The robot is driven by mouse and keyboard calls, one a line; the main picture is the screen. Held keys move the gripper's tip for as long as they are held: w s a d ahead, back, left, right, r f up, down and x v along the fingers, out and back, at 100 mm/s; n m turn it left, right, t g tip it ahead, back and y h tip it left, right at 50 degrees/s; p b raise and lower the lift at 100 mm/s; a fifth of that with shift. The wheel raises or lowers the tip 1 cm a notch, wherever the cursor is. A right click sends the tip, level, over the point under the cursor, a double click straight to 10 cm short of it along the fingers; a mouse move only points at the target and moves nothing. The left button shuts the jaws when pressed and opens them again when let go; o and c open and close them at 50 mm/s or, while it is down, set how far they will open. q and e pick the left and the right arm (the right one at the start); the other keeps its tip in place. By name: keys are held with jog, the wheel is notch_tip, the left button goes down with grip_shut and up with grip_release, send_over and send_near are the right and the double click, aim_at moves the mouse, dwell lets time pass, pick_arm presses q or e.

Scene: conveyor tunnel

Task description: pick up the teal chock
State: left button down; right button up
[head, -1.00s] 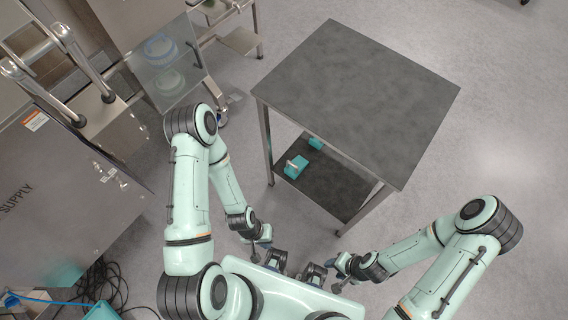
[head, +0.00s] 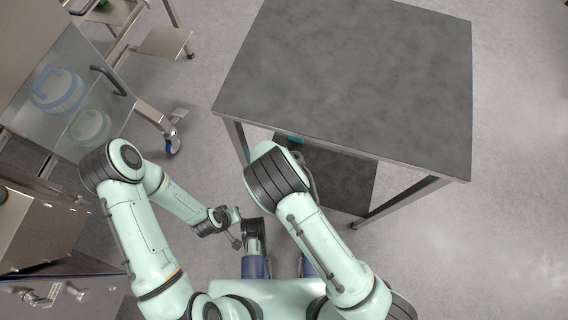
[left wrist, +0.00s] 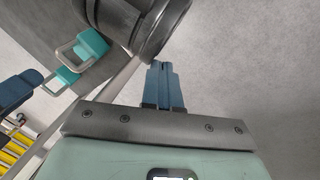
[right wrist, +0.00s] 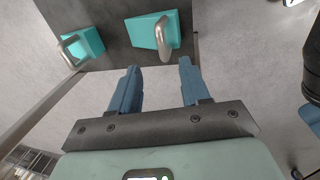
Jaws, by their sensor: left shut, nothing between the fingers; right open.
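In the right wrist view, two teal chocks with grey metal handles lie on the dark lower shelf (right wrist: 115,27). One chock (right wrist: 148,30) is ahead of the fingers, its handle roughly in line with the gap between them. The other chock (right wrist: 88,44) is further left. My right gripper (right wrist: 157,78) is open and empty, apart from both. The head view shows only a teal sliver (head: 296,140) beyond my right arm, which hides that gripper. The left wrist view also shows the chocks (left wrist: 91,46), (left wrist: 67,75). My left gripper (left wrist: 163,70) is shut and empty, away from them.
The grey table top (head: 350,70) overhangs the lower shelf (head: 345,180), and the table legs (head: 400,200) stand at its corners. A glass-fronted steel cabinet (head: 65,105) and a wheeled steel stand (head: 160,45) are on the left. The floor right of the table is clear.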

jog(key=f, duration=0.2)
jog(key=f+b, duration=0.1)
jog(key=f, duration=0.1)
jog(key=w+f+b, duration=0.1)
jog(key=f, duration=0.2)
jog(key=shift+w+d, duration=0.1)
jog(key=shift+d, duration=0.1)
jog(key=f+b, duration=0.1)
jog(key=f, duration=0.2)
jog(key=w+f+b, duration=0.1)
jog(key=f, duration=0.1)
jog(key=shift+f+b, duration=0.35)
pick_arm(q)
jog(key=s+a+f+g, duration=0.1)
jog(key=s+a+f, duration=0.1)
jog(key=f, duration=0.5)
jog(key=shift+s+f+n+g, duration=0.15)
jog(key=shift+s+n+g, duration=0.15)
jog(key=shift+s, duration=0.6)
jog(key=shift+a, duration=0.1)
pick_arm(e)
grip_shut()
jog(key=shift+r, duration=0.1)
